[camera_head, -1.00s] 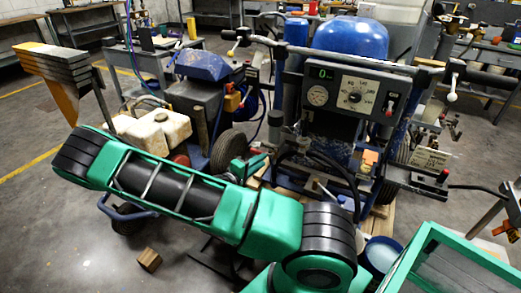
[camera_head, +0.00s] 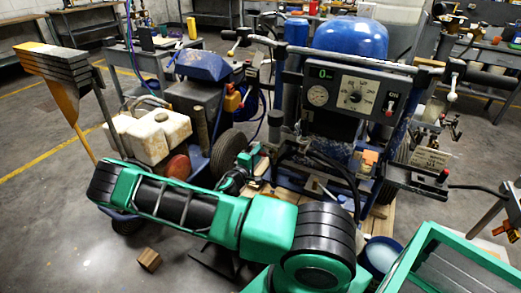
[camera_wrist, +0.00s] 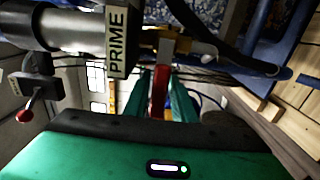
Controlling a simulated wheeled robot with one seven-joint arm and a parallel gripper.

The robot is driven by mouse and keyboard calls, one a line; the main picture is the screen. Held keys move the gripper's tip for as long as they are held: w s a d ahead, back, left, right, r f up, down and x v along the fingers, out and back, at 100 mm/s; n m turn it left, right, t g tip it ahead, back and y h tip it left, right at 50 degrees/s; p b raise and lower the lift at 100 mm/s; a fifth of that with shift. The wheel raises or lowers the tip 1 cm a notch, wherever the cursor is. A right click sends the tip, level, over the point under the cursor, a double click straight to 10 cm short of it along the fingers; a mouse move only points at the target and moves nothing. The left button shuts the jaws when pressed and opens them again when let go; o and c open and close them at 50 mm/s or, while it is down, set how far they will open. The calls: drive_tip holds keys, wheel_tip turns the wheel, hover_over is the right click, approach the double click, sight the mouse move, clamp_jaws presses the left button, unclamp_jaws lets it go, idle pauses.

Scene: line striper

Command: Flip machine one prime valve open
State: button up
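The prime valve has a red handle (camera_wrist: 159,92) beside a white "PRIME" label (camera_wrist: 117,40) on a dark pipe in the wrist view. My gripper (camera_wrist: 165,98) has its green fingers on either side of the red handle, with a gap visible on the right, so it looks open. Contact with the handle cannot be told. In the head view my gripper (camera_head: 247,162) is small and partly hidden by my arm, low in front of the blue striper (camera_head: 350,42). The valve handle cannot be made out there.
A second machine with a stained white tank (camera_head: 158,133) stands left of the striper. A wooden block (camera_head: 149,260) lies on the floor. A blue bucket (camera_head: 381,256) is at lower right. A black knob lever with a red ball (camera_wrist: 25,115) is left in the wrist view.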

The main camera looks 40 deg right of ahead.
drive_tip(key=shift+x, duration=1)
clamp_jaws()
drive_tip(key=shift+d, duration=0.1)
